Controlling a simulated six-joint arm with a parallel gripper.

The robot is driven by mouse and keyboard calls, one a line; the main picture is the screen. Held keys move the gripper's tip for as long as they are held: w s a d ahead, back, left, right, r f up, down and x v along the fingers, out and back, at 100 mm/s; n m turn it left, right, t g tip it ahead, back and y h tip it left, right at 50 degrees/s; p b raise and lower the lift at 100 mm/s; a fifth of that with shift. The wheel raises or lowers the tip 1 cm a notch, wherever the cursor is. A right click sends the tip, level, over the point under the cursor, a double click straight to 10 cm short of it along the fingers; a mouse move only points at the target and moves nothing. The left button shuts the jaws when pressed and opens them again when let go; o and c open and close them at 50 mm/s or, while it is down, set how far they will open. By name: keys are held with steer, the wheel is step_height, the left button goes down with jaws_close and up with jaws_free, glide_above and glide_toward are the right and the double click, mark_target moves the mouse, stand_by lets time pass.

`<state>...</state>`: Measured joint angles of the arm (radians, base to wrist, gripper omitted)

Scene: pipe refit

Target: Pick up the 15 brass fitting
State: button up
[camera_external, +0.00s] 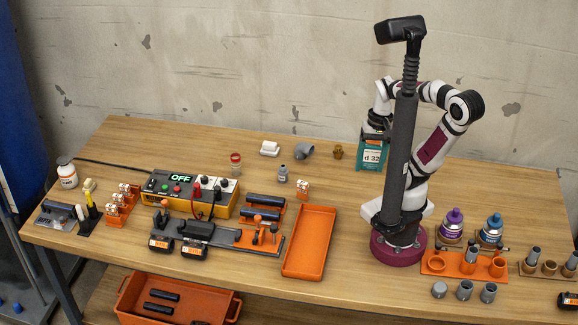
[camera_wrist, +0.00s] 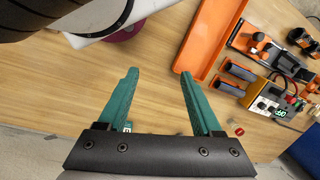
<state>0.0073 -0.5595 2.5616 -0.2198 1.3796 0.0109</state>
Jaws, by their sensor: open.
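A small brass-coloured fitting (camera_external: 338,151) stands at the back of the bench, left of my gripper and apart from it. I cannot read a size on it. My gripper (camera_external: 370,163) hangs near the back edge, right of the fitting. In the wrist view its teal fingers (camera_wrist: 158,73) are spread wide with bare wood between the tips. The brass fitting does not show in the wrist view. A white label reading "d 32" (camera_external: 372,156) shows at my gripper; I cannot tell what carries it.
A grey elbow (camera_external: 304,151) and a white piece (camera_external: 269,148) lie left of the fitting. An orange tray (camera_external: 310,240) lies in front. An orange rack (camera_external: 450,264) and purple-capped (camera_external: 453,220) and blue-capped (camera_external: 493,229) containers stand at right. Wood between fitting and tray is mostly clear.

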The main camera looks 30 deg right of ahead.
steer(key=n+h, duration=1.3)
steer(key=n, duration=0.6)
glide_above(337, 149)
steer(key=s+a, duration=0.2)
steer(key=s, duration=0.8)
step_height(337, 149, down, 9)
steer(key=w+a+f+n+t, duration=0.1)
steer(key=w+f+n, duration=0.1)
steer(key=w+a+f+n+t+h, duration=0.1)
steer(key=w+f+n+t, duration=0.1)
steer(key=w+f+n, duration=0.1)
steer(key=w+a+f+n+t, duration=0.1)
steer(key=w+f+n, duration=0.1)
steer(key=w+n, duration=0.1)
steer(key=shift+f+t, duration=0.35)
steer(key=shift+t, duration=0.05)
steer(key=shift+n, duration=0.4)
steer(key=x, duration=0.6)
steer(key=shift+w+d+f, duration=0.15)
steer(key=shift+w+f, duration=0.05)
steer(key=shift+f, duration=0.3)
steer(key=shift+w+d+f, duration=0.15)
steer(key=shift+d, duration=0.15)
jaws_close()
